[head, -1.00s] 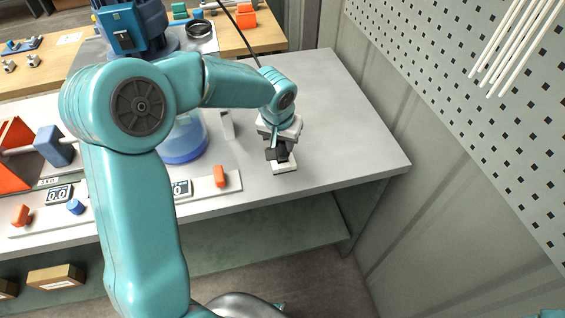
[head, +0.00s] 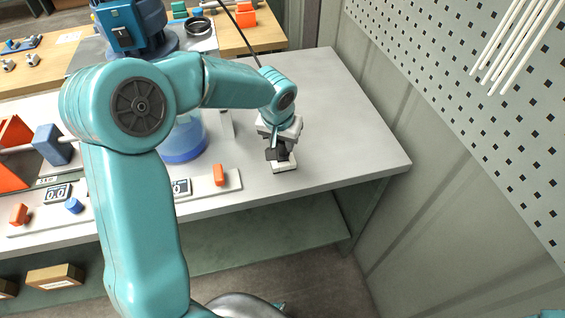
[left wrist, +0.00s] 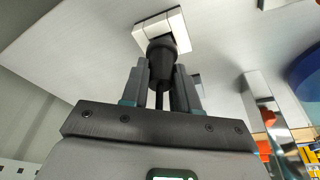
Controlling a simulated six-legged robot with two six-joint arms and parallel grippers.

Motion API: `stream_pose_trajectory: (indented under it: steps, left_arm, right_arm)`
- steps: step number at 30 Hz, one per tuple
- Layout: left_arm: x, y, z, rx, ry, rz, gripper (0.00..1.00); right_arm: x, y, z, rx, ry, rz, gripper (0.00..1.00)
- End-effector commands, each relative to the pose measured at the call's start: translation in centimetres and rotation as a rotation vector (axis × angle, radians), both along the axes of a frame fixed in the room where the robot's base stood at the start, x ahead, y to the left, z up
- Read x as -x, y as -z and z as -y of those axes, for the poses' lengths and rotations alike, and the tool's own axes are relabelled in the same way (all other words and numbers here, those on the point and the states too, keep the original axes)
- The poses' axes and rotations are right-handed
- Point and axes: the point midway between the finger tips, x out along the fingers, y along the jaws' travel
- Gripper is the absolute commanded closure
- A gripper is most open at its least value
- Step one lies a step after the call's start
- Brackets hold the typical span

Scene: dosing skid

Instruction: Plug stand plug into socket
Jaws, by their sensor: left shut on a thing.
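The black stand plug (left wrist: 161,60) is between the fingers of my left gripper (head: 279,151), which is shut on it. In the left wrist view the gripper (left wrist: 163,88) points at the white socket block (left wrist: 146,30). The plug's front end overlaps the socket's opening there. I cannot tell whether it is inside or just in front of it. In the head view the socket block (head: 287,168) sits on the bench near its front edge, right under the fingers. My gripper hides most of the plug there. My right gripper is not in view.
The grey bench (head: 345,135) is clear right of the socket. A panel strip with an orange switch (head: 219,176) and a clear vessel with blue liquid (head: 184,142) stand to the left. A perforated wall panel (head: 460,90) rises on the right.

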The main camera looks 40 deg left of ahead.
Motion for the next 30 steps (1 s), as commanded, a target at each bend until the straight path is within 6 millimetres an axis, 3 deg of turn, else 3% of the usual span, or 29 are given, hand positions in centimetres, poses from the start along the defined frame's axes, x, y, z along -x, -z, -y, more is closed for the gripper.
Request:
stream_pose_trajectory:
  steps: [30]
  left_arm:
    - [0.0,1.3,0.0,0.0,0.0,0.0,1.0]
  right_arm:
    - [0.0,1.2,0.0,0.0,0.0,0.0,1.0]
